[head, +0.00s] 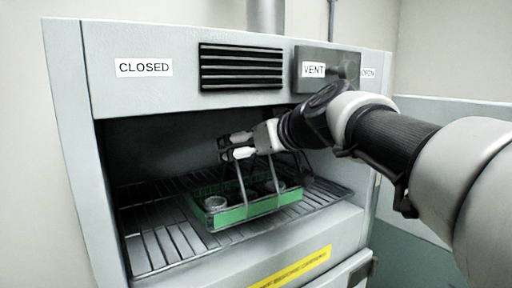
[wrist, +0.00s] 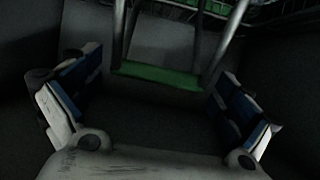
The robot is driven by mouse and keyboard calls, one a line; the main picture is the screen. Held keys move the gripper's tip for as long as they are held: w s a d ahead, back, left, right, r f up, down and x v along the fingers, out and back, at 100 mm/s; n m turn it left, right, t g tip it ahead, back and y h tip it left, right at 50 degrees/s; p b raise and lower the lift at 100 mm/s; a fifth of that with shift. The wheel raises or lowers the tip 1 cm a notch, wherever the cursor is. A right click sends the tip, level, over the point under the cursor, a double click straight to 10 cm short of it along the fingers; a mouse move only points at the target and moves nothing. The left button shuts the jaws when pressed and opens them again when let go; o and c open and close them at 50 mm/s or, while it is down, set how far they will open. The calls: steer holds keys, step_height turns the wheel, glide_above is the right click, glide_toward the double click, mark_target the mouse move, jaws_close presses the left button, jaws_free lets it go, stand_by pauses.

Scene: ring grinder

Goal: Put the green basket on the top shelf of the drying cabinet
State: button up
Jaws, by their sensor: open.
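The green basket (head: 243,213) sits on the wire shelf (head: 160,245) inside the grey drying cabinet (head: 75,130), close to the shelf's front. It holds several round metallic parts, and its thin handle stands upright. My gripper (head: 232,148) is inside the opening, above the basket and around the top of the handle in the head view. In the wrist view my gripper (wrist: 157,100) is open, its blue-padded fingers wide apart. A green grip bar (wrist: 160,75) with two metal uprights lies between and just beyond the fingers, apart from both pads.
The cabinet's upper panel with a vent grille (head: 241,67) and a VENT label (head: 314,69) hangs close above my arm. The shelf is bare to the left of the basket. A yellow warning label (head: 292,270) is on the front below.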

steer(key=s+d+b, duration=0.4)
steer(key=s+d, duration=0.3)
steer(key=s, duration=0.3)
steer(key=s+d+f+m+g+h, duration=0.2)
steer(key=s+d+f, duration=0.1)
steer(key=s+f, duration=0.5)
steer(key=s+d+f+m+g+h, duration=0.2)
steer(key=s+f, duration=0.6)
steer(key=f, duration=0.6)
steer(key=s+d+f+m+g+h, duration=0.2)
steer(key=s+f, duration=0.5)
steer(key=f, duration=0.4)
steer(key=d+h, duration=0.1)
steer(key=d, duration=0.1)
steer(key=shift+s+d+f+m+g, duration=0.25)
steer(key=shift+s+d+m+g, duration=0.05)
steer(key=shift+s+d+m, duration=0.1)
step_height(320, 180, down, 22)
steer(key=b, duration=2.2)
steer(key=shift+f+b, duration=0.25)
steer(key=shift+b, duration=0.15)
steer(key=shift+c, duration=0.3)
